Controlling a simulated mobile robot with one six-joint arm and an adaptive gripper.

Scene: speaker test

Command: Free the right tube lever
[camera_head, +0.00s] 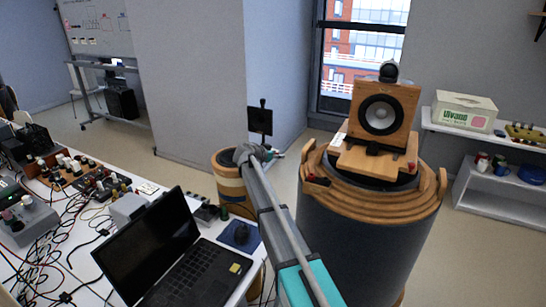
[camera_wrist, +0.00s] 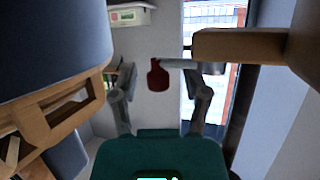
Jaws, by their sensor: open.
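In the wrist view, which hangs upside down, my gripper (camera_wrist: 162,70) is open, its two fingers apart. A dark red lever (camera_wrist: 158,77) shows between them; a pale metal bar runs from it towards a wooden piece (camera_wrist: 235,46). I cannot tell whether it touches a finger. In the head view my gripper (camera_head: 274,154) is small, near a wooden-banded barrel (camera_head: 230,192).
A wooden speaker (camera_head: 385,108) stands on the large tube. At left a white table (camera_head: 75,235) holds an open laptop (camera_head: 165,255), cables and instruments. A white shelf (camera_head: 485,200) with a box (camera_head: 465,111) stands at right. Floor is free between the barrel and the wall.

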